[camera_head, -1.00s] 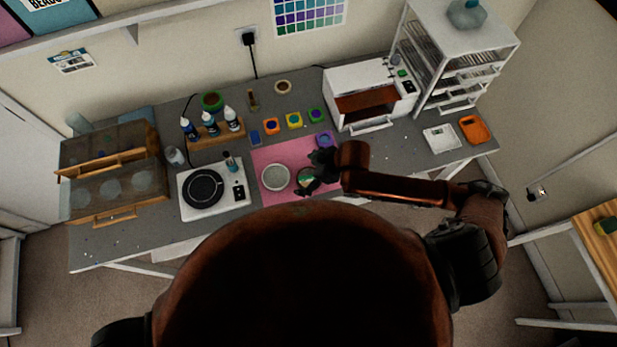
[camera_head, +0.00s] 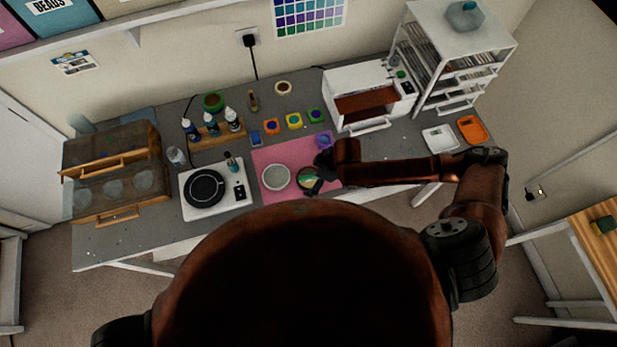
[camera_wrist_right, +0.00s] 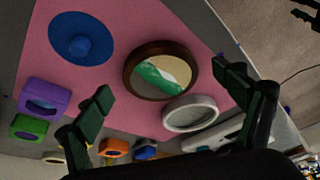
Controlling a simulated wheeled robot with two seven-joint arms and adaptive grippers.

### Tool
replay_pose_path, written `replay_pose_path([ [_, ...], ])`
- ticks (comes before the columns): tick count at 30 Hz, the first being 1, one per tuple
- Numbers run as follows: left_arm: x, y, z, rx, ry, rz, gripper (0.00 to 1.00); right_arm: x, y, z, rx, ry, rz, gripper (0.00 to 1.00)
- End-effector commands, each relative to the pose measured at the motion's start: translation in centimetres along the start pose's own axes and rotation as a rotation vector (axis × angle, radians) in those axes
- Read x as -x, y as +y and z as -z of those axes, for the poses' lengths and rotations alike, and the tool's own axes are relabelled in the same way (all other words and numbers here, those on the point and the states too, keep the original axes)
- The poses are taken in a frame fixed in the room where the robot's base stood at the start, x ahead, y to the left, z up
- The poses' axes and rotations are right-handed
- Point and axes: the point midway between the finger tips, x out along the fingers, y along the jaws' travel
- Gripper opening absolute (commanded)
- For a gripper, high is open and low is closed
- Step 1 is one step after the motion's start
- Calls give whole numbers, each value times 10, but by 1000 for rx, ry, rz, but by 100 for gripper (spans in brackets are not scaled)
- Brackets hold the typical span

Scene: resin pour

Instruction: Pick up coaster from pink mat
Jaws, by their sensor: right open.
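The coaster (camera_head: 306,180) is a round disc with a dark brown rim and a green, white and tan face. It lies on the pink mat (camera_head: 262,157), near the mat's front right. In the right wrist view the coaster (camera_wrist_right: 150,78) lies flat on the pink mat (camera_wrist_right: 50,75), beyond and between the fingers. My right gripper (camera_head: 319,173) is open and empty at the coaster's right side in the head view. Its spread fingers (camera_wrist_right: 166,86) show apart from the coaster in the wrist view; their height above the mat is hard to judge. My left gripper is not in view.
A pale round dish (camera_head: 275,177) sits left of the coaster. A blue disc with a raised middle (camera_wrist_right: 85,42) lies on the mat too. A hot plate (camera_head: 213,190) stands left of the mat. Several small coloured pots and a white open-front oven (camera_head: 367,82) stand behind.

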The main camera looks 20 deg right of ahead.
Motion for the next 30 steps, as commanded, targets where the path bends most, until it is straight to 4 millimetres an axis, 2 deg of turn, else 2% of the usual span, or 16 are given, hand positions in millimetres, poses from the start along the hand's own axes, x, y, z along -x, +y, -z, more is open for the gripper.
replay_pose_path([
  [9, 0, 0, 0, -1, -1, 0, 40, -5, 0, -1, 1, -1, -1, 88],
  [27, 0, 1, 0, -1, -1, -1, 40, -5, 0, 0, 0, 0, -1, 46],
  [30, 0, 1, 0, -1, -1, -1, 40, -5, 0, 0, 1, 0, -1, 43],
])
